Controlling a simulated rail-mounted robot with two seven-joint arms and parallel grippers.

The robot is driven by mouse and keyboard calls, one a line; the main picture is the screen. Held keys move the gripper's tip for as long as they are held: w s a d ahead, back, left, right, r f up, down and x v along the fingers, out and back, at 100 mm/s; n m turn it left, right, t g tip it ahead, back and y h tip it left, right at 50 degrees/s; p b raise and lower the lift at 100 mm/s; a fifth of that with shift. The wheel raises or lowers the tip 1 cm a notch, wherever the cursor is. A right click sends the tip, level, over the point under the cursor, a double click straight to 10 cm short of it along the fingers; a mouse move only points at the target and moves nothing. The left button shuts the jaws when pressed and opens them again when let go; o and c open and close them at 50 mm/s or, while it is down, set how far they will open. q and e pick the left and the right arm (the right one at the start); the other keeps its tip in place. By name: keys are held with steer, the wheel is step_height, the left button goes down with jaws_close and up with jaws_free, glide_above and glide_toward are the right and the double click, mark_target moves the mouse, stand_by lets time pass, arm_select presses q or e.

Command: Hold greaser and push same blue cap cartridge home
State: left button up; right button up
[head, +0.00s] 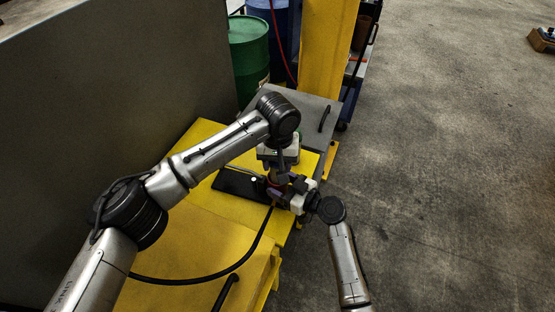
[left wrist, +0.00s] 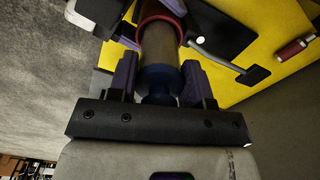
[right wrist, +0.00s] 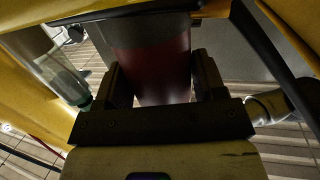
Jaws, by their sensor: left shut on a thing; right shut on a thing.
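The greaser shows as a dark red barrel (right wrist: 152,70) between the fingers of my right gripper (right wrist: 160,80), which is shut on it. In the left wrist view the greaser's red collar (left wrist: 158,22) surrounds the far end of a cartridge. The cartridge's dark blue cap (left wrist: 158,82) lies between the purple fingers of my left gripper (left wrist: 160,75), which is shut on it. In the head view my left gripper (head: 277,172) is above and my right gripper (head: 288,194) comes in from the right. How deep the cartridge sits is hidden.
A yellow table (head: 205,235) carries a black plate (head: 232,184) and a black hose (head: 200,281). A red cylinder (left wrist: 292,49) lies on yellow in the left wrist view. A clear tube with a green end (right wrist: 62,72) is left of my right gripper. A green drum (head: 249,55) stands behind.

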arm_select(q)
steer(key=shift+f, duration=1.3)
steer(key=o, duration=1.2)
step_height(320, 180, up, 12)
steer(key=shift+r, duration=0.1)
